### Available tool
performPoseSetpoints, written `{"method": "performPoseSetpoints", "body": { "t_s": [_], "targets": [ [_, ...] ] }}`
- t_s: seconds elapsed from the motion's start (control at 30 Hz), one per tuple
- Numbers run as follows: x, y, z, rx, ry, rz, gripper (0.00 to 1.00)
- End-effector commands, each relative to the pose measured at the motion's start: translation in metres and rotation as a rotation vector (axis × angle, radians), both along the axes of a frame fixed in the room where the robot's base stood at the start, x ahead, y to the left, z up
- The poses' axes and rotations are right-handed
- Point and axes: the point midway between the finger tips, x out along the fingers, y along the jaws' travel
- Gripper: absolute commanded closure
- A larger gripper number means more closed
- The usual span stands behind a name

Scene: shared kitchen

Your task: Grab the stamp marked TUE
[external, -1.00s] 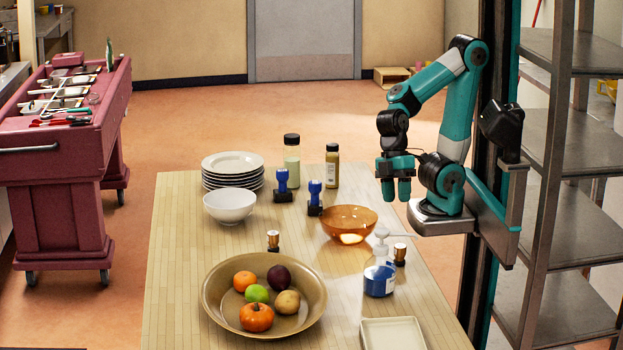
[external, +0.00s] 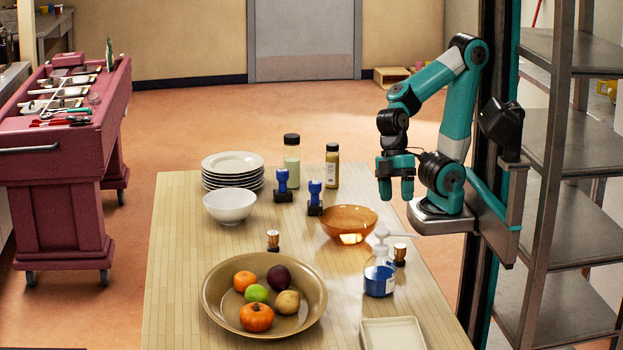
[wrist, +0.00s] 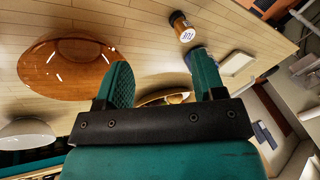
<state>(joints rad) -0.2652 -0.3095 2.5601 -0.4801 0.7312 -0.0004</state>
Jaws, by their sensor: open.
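Two small wood-and-black stamps stand on the table: one near the fruit bowl (external: 273,240), the other (external: 400,254) beside the soap bottle. Two blue-handled stamps with black bases stand further back, one on the left (external: 283,185) and one on the right (external: 315,197). Their markings are not readable. My gripper (external: 397,190) is open and empty, pointing down above the table's right side, beyond the orange bowl. Its fingers (wrist: 163,85) are apart in the wrist view.
The translucent orange bowl (external: 349,222) and the blue soap bottle (external: 380,278) are near the right stamp. A fruit bowl (external: 212,305), a pale tray (external: 392,334), a white bowl (external: 230,205), stacked plates (external: 232,163) and two bottles (external: 292,160) (external: 332,165) also stand on the table.

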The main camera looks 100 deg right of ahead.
Motion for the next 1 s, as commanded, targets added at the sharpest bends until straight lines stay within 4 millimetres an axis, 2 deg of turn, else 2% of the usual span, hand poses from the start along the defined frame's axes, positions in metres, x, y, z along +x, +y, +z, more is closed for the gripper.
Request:
{"method": "performPoseSetpoints", "body": {
  "t_s": [0.17,0.3,0.5,0.63,0.83,1.0],
  "targets": [
    [0.005,0.01,0.019,-0.013,0.003,0.043,0.37],
    [0.012,0.031,0.04,-0.055,-0.009,0.137,0.37],
    [0.013,0.059,0.054,-0.152,-0.07,0.321,0.37],
    [0.009,0.071,0.056,-0.21,-0.12,0.433,0.37],
    [0.005,0.078,0.051,-0.255,-0.171,0.531,0.37],
    [0.006,0.08,0.032,-0.264,-0.174,0.542,0.37]
  ]
}}
